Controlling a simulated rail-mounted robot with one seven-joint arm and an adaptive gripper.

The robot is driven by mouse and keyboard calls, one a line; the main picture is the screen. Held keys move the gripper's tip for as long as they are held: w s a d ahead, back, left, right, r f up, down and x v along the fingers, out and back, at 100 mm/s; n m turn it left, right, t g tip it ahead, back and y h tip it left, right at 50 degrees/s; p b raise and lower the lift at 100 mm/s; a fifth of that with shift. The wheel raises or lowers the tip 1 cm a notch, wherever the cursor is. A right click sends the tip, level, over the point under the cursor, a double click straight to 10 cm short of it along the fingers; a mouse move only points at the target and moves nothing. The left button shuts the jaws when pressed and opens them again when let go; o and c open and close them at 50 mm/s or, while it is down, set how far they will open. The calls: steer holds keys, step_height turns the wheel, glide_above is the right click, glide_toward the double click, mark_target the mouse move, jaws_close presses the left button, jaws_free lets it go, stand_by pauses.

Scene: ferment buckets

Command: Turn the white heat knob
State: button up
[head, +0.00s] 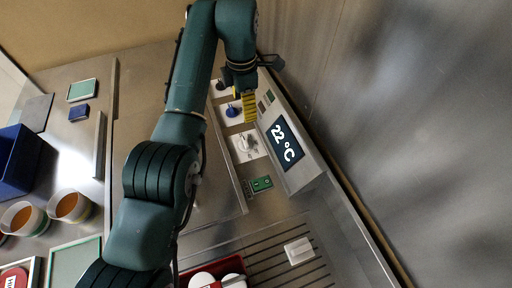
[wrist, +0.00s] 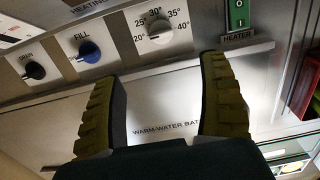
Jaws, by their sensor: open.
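In the head view my gripper (head: 249,106) hangs over the panel near the display. The exact pointer setting is hard to read.
A blue FILL knob (wrist: 88,51) and a dark DRAIN knob (wrist: 35,70) sit left of the heat knob. A green HEATER switch (wrist: 237,14) is at its right. The display (head: 283,142) reads 22 °C. A white block (head: 298,250) lies on a slotted surface.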

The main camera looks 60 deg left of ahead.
mark_target(246, 141)
step_height(246, 141, down, 16)
steer(key=shift+f+p, duration=0.2)
steer(key=shift+p, duration=0.25)
steer(key=shift+c, duration=0.2)
steer(key=c, duration=1.2)
